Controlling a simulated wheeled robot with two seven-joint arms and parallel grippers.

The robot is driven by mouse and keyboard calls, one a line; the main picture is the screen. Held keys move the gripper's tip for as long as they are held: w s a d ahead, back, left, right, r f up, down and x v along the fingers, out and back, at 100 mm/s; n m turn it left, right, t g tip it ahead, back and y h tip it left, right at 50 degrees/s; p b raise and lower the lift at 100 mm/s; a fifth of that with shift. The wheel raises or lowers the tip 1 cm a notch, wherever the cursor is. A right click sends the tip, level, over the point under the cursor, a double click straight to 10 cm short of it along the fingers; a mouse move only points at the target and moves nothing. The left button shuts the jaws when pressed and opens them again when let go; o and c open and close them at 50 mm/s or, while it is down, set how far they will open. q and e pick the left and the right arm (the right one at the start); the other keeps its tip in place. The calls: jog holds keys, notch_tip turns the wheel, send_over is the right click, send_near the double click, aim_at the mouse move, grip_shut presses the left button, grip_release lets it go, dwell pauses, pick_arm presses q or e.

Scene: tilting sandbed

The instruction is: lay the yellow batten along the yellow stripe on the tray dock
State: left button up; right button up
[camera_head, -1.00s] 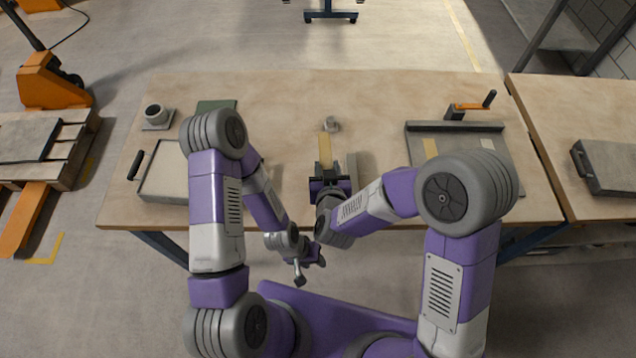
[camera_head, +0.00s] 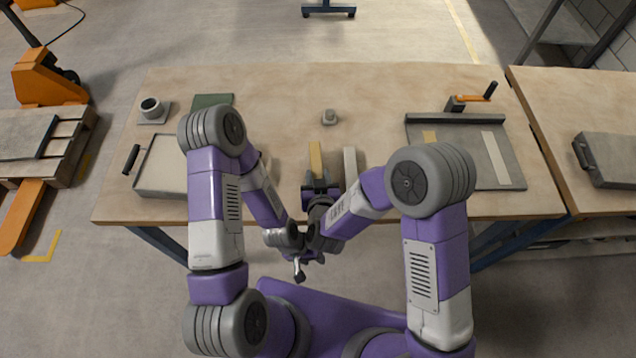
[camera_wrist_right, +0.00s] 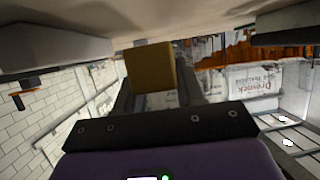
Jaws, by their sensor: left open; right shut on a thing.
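The yellow batten (camera_head: 315,158) is in my right gripper (camera_head: 318,186), which is shut on its near end by the front edge of the table. In the right wrist view the batten (camera_wrist_right: 150,68) shows as a yellow block between the fingers. I cannot tell its exact height over the table. The grey tray dock (camera_head: 470,145) lies on the right of the table, with the yellow stripe (camera_head: 430,137) at its left and a pale stripe (camera_head: 503,158) at its right; my right arm covers part of it. My left gripper (camera_head: 300,272) is open and empty in front of the table.
An orange-handled crank (camera_head: 473,98) is behind the dock. The table's back middle is clear.

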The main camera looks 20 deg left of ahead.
jog(key=shift+f+b, duration=0.35)
jog(key=shift+f, duration=1.05)
jog(key=shift+f, duration=0.15)
jog(key=o, duration=1.1)
jog(key=shift+c, duration=0.2)
